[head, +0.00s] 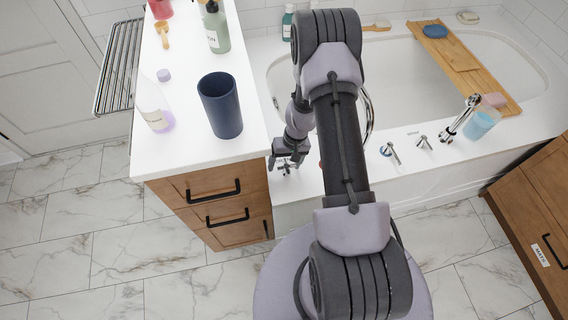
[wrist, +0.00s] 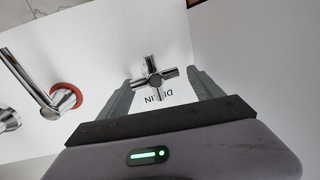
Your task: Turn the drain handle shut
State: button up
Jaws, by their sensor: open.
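The drain handle (wrist: 155,76) is a chrome cross-shaped handle on the white tub deck, with an upside-down, partly hidden "DRAIN" label (wrist: 160,97) beside it in the wrist view. My gripper (wrist: 161,80) is open, with one finger on each side of the handle. I cannot tell whether either finger touches it. In the head view my gripper (head: 287,158) is low over the tub's near left corner, by the counter.
A chrome lever with a red ring (wrist: 65,98) stands left of the drain handle. A lever with a blue base (head: 391,152) and a chrome spout (head: 460,118) are on the tub deck. A dark blue cup (head: 220,105) stands on the counter (head: 185,60) close to my arm.

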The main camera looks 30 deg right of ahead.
jog(key=d+r+p, duration=0.3)
jog(key=r+p, duration=0.4)
jog(key=r, duration=0.9)
jog(key=shift+s+r, duration=0.35)
jog(key=shift+s, duration=0.1)
jog(key=shift+d, duration=0.1)
